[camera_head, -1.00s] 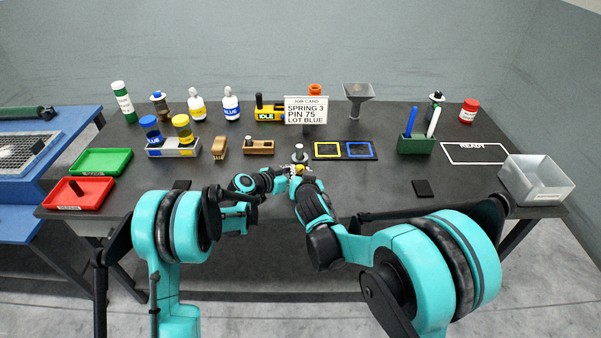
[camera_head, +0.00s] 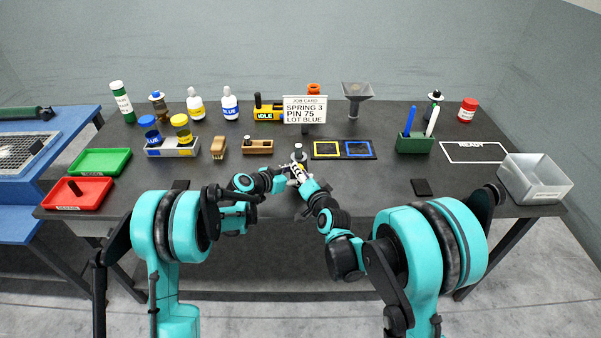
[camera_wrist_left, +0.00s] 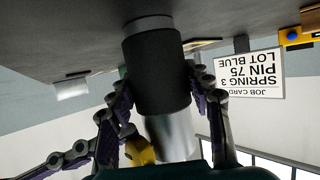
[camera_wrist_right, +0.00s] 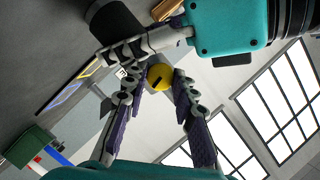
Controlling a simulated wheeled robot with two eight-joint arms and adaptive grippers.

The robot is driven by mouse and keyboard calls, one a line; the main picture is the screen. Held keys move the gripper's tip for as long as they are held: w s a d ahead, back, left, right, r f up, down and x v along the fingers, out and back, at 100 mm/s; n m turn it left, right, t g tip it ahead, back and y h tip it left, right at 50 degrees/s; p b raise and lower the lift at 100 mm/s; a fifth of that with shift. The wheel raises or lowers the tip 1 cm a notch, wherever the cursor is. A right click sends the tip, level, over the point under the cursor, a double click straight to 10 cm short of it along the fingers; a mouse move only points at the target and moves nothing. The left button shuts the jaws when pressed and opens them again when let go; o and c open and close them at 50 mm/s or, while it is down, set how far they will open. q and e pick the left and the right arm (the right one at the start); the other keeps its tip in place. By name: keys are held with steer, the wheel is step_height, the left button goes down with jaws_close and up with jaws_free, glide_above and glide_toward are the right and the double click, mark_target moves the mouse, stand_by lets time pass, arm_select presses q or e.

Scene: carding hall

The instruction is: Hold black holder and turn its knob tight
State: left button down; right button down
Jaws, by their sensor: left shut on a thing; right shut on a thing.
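The black holder (camera_wrist_left: 160,75) is a dark cylinder with a grey metal section below it in the left wrist view. My left gripper (camera_wrist_left: 165,102) is shut on it, one finger on each side. Its yellow knob (camera_wrist_right: 160,77) has a dark slot and sits between the fingers of my right gripper (camera_wrist_right: 161,84), which is shut on it. The knob also shows at the lower left in the left wrist view. In the head view the holder (camera_head: 298,153) is small, at the table's middle, and the grippers partly hide it.
The job card (camera_head: 305,109) stands just behind the holder. A two-square pad (camera_head: 342,158), yellow and blue, lies to its right and a wooden block (camera_head: 258,147) to its left.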

steer(key=shift+m, duration=0.3)
stand_by(0.4)
steer(key=c, duration=1.2)
jaws_free()
steer(key=s+r+n+g+h, duration=0.1)
steer(key=s+r+n+h, duration=0.2)
steer(key=s+n, duration=0.3)
steer(key=s+r, duration=0.1)
steer(key=s, duration=0.4)
steer(key=shift+d+r+h, duration=0.3)
steer(key=shift+d+r, duration=0.1)
